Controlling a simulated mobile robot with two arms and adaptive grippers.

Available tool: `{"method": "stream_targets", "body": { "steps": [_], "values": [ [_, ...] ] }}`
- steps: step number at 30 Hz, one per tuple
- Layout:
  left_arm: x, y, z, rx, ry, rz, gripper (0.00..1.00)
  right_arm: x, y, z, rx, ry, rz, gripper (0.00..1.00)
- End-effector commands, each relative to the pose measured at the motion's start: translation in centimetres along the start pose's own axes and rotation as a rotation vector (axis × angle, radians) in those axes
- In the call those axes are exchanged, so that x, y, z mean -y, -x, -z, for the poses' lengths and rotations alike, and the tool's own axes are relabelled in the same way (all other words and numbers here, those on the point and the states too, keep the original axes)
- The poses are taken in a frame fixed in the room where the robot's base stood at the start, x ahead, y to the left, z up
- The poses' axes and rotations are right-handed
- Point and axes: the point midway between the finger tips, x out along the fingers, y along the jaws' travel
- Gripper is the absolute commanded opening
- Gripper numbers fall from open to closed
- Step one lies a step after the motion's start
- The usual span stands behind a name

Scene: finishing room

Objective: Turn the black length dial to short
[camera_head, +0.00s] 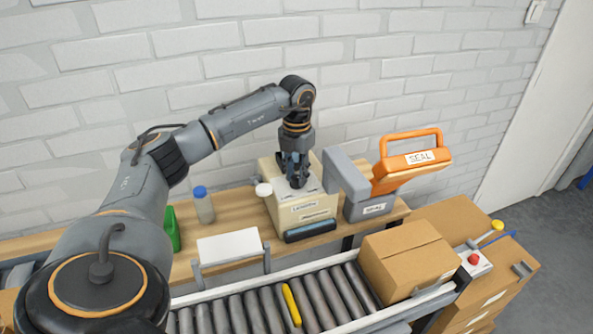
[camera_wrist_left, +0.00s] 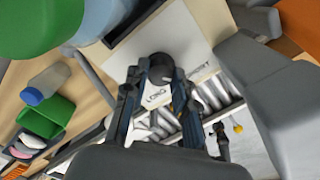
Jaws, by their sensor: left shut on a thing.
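The black length dial (camera_wrist_left: 160,66) sits on the flat top of the cream machine (camera_head: 299,214). In the left wrist view, a LONG label (camera_wrist_left: 156,97) lies near the dial and a partly hidden label ending like SHORT (camera_wrist_left: 206,73) lies to its right. A pale mark shows on the dial, but its exact pointing is unclear. My left gripper (camera_head: 294,180) points down from above and is shut on the dial; in the left wrist view its fingertips (camera_wrist_left: 161,71) are on both sides of it. In the head view the gripper hides the dial. My right gripper is not in view.
A grey and orange sealer (camera_head: 400,175) stands close right of the machine. In front are a roller conveyor (camera_head: 240,316) and a cardboard box (camera_head: 408,259).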

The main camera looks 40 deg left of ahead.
Motion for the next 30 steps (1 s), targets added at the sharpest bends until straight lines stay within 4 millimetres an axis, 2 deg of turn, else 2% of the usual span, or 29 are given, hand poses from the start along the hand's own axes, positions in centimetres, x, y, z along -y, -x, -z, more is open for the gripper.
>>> {"method": "stream_targets", "body": {
  "steps": [12,28,29,30],
  "values": [
    [0.01,-0.02,0.01,-0.001,0.170,0.000,0.00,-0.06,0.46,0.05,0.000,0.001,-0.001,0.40],
    [0.01,-0.04,0.01,0.000,0.190,0.000,0.00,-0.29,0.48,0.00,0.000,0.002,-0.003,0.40],
    [0.01,-0.04,0.01,0.000,0.190,0.000,0.33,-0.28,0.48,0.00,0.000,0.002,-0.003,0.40],
    [0.00,-0.04,0.01,0.000,0.190,0.000,0.41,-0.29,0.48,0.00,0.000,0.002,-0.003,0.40]
  ]
}}
